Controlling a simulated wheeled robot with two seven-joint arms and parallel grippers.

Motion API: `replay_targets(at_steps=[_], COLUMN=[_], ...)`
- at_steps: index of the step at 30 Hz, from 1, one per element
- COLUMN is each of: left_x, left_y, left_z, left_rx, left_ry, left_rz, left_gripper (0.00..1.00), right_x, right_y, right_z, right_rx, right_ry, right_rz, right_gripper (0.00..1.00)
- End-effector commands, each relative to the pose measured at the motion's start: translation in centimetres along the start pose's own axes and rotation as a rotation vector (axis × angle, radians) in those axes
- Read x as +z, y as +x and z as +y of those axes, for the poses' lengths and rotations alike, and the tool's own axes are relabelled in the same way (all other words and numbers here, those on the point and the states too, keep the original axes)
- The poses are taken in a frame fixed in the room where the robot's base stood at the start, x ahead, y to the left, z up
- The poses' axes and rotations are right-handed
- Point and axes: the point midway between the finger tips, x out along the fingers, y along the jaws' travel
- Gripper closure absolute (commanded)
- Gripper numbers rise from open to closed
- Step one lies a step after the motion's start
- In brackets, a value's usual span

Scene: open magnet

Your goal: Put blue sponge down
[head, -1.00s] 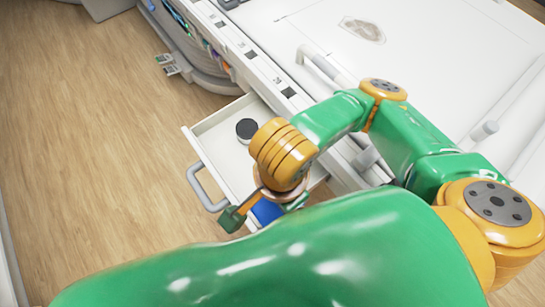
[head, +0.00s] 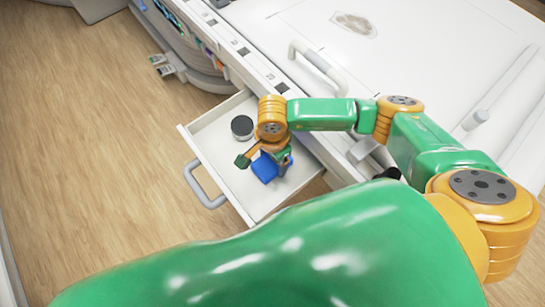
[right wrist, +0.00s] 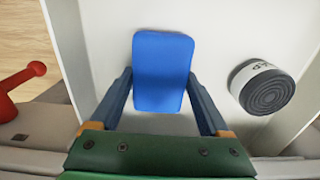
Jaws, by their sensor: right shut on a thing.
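The blue sponge (head: 264,168) is inside the pulled-out white drawer (head: 240,195), over its floor. My right gripper (head: 263,158) points down into the drawer with one finger on each side of the sponge. In the right wrist view the sponge (right wrist: 163,70) is between the two fingertips of the gripper (right wrist: 160,76), which is shut on it. Whether the sponge touches the drawer floor I cannot tell. My left gripper is not in view.
A round black-topped container (head: 242,127) stands in the drawer, also in the right wrist view (right wrist: 262,88). The drawer handle (head: 205,188) faces the wooden floor. A red object (right wrist: 20,95) shows at left in the right wrist view. Bare drawer floor lies around the sponge.

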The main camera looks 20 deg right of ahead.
Motion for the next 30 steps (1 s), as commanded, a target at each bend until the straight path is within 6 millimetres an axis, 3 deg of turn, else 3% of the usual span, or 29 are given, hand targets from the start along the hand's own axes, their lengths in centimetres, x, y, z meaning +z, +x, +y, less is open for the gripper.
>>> replay_targets(at_steps=[2,3,5,14,24,30], left_x=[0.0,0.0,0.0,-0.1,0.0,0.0], left_y=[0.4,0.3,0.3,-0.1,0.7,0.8], left_z=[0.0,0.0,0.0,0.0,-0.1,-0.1], left_rx=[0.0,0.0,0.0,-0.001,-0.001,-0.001], left_ry=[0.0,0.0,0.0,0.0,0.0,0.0], left_rz=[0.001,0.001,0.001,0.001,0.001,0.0], left_gripper=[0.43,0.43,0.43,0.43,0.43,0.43], right_x=[0.0,0.0,0.0,0.0,0.0,0.0], right_y=[0.4,0.2,0.2,-0.8,-9.7,-12.0], right_z=[0.0,0.0,0.0,-0.1,-0.1,0.0], right_rx=[0.0,0.0,0.0,-0.002,-0.006,-0.002], right_ry=[0.0,0.0,0.0,0.0,-0.002,-0.001], right_rz=[0.0,0.0,0.0,-0.001,0.001,0.0], right_gripper=[0.72,0.12,0.0,0.0,0.0,0.0])
